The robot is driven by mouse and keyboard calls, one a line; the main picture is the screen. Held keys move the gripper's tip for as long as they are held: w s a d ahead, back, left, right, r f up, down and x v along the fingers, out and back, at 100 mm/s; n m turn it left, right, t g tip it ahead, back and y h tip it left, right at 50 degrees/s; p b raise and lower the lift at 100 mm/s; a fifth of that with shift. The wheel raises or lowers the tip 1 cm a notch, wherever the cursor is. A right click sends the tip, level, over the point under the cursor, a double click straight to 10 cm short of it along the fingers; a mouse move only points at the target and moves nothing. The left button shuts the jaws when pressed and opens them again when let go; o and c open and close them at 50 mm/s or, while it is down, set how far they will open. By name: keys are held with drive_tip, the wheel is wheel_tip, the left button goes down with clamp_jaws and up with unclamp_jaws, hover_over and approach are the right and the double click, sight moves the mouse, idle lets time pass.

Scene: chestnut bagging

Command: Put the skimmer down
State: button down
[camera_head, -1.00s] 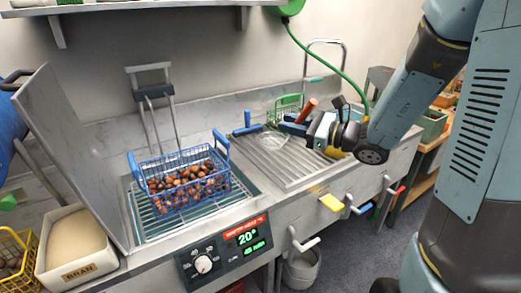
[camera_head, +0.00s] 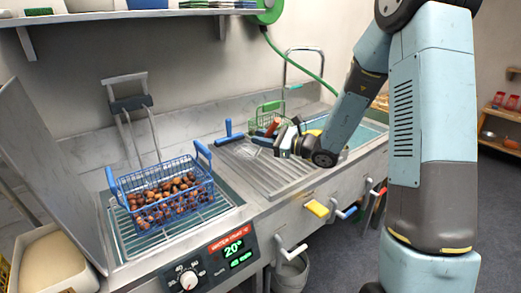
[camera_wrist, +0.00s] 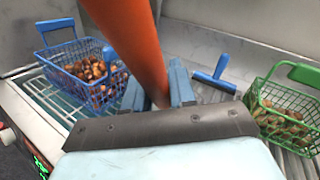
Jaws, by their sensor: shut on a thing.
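My gripper (camera_head: 284,140) is shut on the orange handle of the skimmer (camera_head: 272,127), over the ribbed steel drainboard (camera_head: 250,172). In the wrist view, the skimmer's handle (camera_wrist: 140,45) stands between the two blue-grey fingers of my gripper (camera_wrist: 158,90) and runs up towards the camera. A faint pale mesh shape shows beside the fingers in the head view, perhaps the skimmer's head. I cannot tell whether the skimmer touches the drainboard.
A blue wire basket (camera_head: 165,198) of chestnuts sits in the water bath at left. A green basket (camera_wrist: 285,115) of chestnuts and a blue T-handled tool (camera_wrist: 215,80) are on the drainboard. The drainboard's front (camera_head: 280,180) is clear. Coloured levers (camera_head: 316,208) line the front edge.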

drive_tip(key=shift+w+a+f, duration=0.1)
drive_tip(key=shift+w+f, duration=0.8)
drive_tip(key=shift+f, duration=1.7)
drive_tip(key=c, duration=0.9)
unclamp_jaws()
drive_tip(key=shift+s, duration=0.1)
